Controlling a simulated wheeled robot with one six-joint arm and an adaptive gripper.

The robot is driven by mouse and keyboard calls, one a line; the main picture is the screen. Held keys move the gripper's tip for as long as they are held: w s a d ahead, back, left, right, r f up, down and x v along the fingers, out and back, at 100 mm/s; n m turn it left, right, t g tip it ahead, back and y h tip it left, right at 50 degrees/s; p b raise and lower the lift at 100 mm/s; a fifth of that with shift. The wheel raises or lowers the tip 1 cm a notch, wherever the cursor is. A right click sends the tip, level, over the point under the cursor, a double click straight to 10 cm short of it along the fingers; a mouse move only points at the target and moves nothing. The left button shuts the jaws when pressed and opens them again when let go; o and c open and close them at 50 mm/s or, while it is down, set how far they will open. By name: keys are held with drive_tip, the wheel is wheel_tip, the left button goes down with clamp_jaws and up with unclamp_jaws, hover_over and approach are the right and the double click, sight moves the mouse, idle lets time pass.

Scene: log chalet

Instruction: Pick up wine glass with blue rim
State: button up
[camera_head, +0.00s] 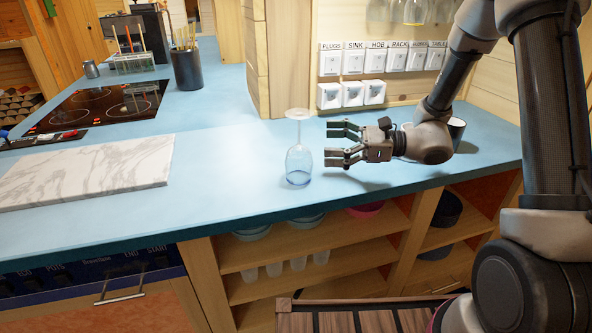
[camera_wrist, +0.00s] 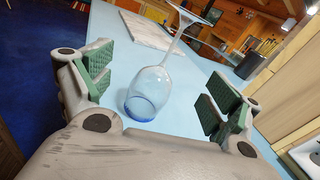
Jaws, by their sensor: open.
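The wine glass with the blue rim (camera_head: 299,160) stands upside down on the blue counter (camera_head: 240,150), its rim on the surface and its foot on top. My gripper (camera_head: 333,143) is level, just to the right of the glass, with its fingers pointing left toward it. The fingers are open and empty. In the wrist view the glass (camera_wrist: 150,92) shows ahead, between the two green-padded fingers (camera_wrist: 160,92) and a little beyond them. No contact is visible. The whole glass is visible in the head view.
A marble board (camera_head: 90,170) lies on the counter to the left. A dark hob (camera_head: 100,103) and a dark utensil cup (camera_head: 187,70) are farther back. A switch wall (camera_head: 375,60) rises behind my gripper. A dark mug (camera_head: 456,130) is behind my wrist. Open shelves (camera_head: 310,260) lie below the counter edge.

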drive_tip(key=m, duration=0.1)
approach(299, 161)
drive_tip(key=shift+t+y, duration=0.3)
drive_tip(key=shift+t, duration=0.1)
drive_tip(key=w+a+f, duration=0.2)
drive_tip(key=w+f, duration=0.1)
drive_tip(key=shift+w+a, duration=0.2)
drive_tip(key=a, duration=0.5)
drive_tip(key=w+a, duration=0.1)
drive_tip(key=a, duration=0.1)
drive_tip(key=shift+w+a+r, duration=0.1)
drive_tip(key=shift+a, duration=0.1)
drive_tip(key=c, duration=1.2)
